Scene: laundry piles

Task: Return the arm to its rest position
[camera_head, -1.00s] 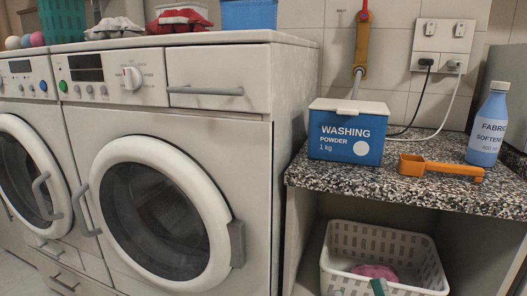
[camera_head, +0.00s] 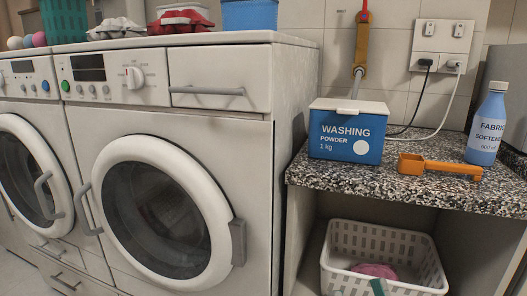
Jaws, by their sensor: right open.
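Only the fingertips of my right gripper (camera_head: 357,290) show, as small grey-green tips at the bottom edge in the head view. They are apart, in front of the white laundry basket (camera_head: 432,271), and the gripper is open. A pink cloth (camera_head: 376,271) lies in the basket behind the tips; I see no cloth between them. The rest of my right arm is below the picture. My left gripper is not in view.
The basket stands under a speckled counter (camera_head: 340,180). On the counter are a washing powder box (camera_head: 335,150), an orange scoop (camera_head: 440,167) and a blue softener bottle (camera_head: 487,130). A washing machine (camera_head: 150,120) stands left of it, its round door closed.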

